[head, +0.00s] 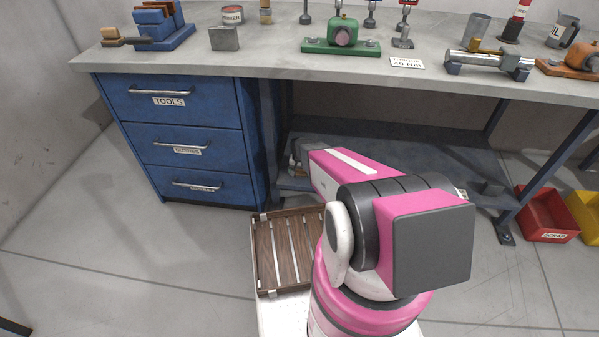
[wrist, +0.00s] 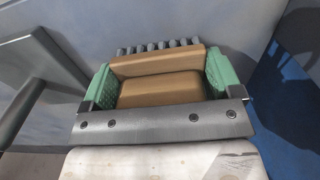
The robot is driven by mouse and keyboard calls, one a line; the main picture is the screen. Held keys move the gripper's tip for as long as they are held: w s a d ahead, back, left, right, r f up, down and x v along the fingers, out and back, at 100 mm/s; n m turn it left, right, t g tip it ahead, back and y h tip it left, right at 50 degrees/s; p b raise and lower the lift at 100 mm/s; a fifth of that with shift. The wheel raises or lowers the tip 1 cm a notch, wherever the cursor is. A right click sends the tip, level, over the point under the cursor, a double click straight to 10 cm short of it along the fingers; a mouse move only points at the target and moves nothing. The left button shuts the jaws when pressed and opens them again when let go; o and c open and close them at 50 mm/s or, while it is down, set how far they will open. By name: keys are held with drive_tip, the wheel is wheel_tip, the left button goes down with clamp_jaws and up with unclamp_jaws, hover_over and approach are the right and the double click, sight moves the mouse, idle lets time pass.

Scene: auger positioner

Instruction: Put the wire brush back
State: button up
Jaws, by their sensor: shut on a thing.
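In the wrist view, my gripper (wrist: 160,80) is shut on the wire brush (wrist: 160,91), with its green pads against both ends of the brown wooden body. A row of grey bristles sticks out beyond the body. In the head view, my arm hides most of the gripper, which is low in front of the bench, near the lower shelf (head: 400,150). On the bench top at the left is a blue rack (head: 172,40) holding brown-and-blue pieces. A small wooden-backed piece (head: 124,41) lies beside it.
The workbench (head: 270,67) carries a grey block, a green fixture (head: 340,45), a clamped cylinder and an orange tool. Below it stand a blue drawer cabinet (head: 183,140) and, at the right, a red bin (head: 546,215). A slatted wooden tray (head: 262,255) is beside my arm.

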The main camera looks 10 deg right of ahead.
drive_tip(key=shift+f, duration=0.1)
drive_tip(key=o, duration=0.8)
wheel_tip(320, 180, up, 12)
drive_tip(key=s+r+n, duration=0.1)
drive_tip(key=s+r, duration=0.6)
drive_tip(key=s+r+n, duration=0.1)
drive_tip(key=s+r, duration=0.5)
drive_tip(key=s, duration=0.1)
drive_tip(key=s+r+n, duration=0.1)
drive_tip(key=s+r, duration=0.6)
drive_tip(key=shift+s+r+n, duration=0.1)
drive_tip(key=shift+r+n, duration=0.2)
